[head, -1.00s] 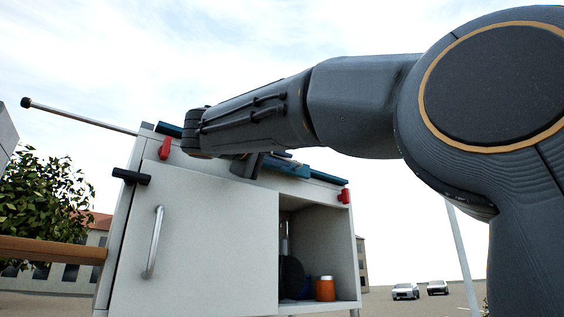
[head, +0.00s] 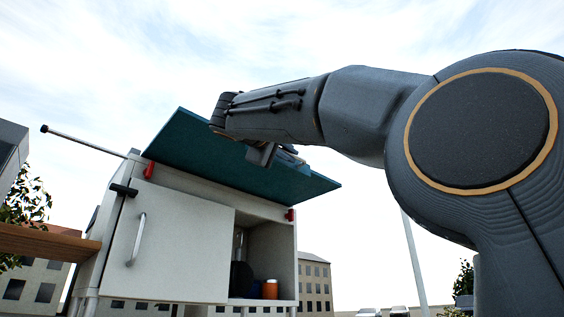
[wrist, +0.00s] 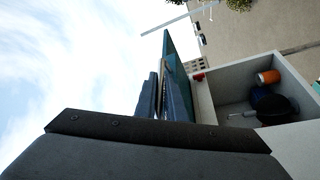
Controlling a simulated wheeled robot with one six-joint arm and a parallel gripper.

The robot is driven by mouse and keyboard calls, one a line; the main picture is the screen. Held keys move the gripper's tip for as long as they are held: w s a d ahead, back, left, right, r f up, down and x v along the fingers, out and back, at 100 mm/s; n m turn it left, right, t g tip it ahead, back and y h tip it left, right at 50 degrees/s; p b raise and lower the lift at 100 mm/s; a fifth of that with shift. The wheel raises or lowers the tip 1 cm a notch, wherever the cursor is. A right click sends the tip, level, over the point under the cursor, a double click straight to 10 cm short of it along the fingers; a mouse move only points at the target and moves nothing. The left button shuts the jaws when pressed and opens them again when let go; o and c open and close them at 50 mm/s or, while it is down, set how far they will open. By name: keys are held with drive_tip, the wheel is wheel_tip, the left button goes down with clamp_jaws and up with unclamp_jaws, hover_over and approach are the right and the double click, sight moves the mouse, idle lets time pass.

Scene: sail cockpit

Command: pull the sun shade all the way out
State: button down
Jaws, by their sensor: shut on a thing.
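The sun shade (head: 205,150) is a flat teal panel that sticks out, tilted, from the top of the white cabinet in the head view. It also shows edge-on as a teal strip in the wrist view (wrist: 177,72). My gripper (head: 262,154) is at the shade's outer edge and is shut on it; my wrist hides part of the shade and the exact grip. In the wrist view the gripper's dark fingers (wrist: 160,97) reach up to the shade's edge.
The white cabinet (head: 180,240) stands below the shade, with a closed door and bar handle (head: 137,240). Its open compartment holds an orange jar (head: 270,289) and dark items. Red clips (head: 149,170) sit on its top edge. A rod (head: 85,141) sticks out left. Open air lies right.

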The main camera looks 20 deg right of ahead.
drive_tip(key=shift+s+d, duration=0.1)
drive_tip(key=shift+s, duration=0.05)
drive_tip(key=c, duration=2.1)
unclamp_jaws()
drive_tip(key=shift+s, duration=0.15)
drive_tip(key=shift+s+a+f, duration=0.1)
drive_tip(key=shift+s+a, duration=0.1)
drive_tip(key=shift+a, duration=0.15)
drive_tip(key=shift+b+v, duration=1.5)
drive_tip(key=shift+v, duration=1.95)
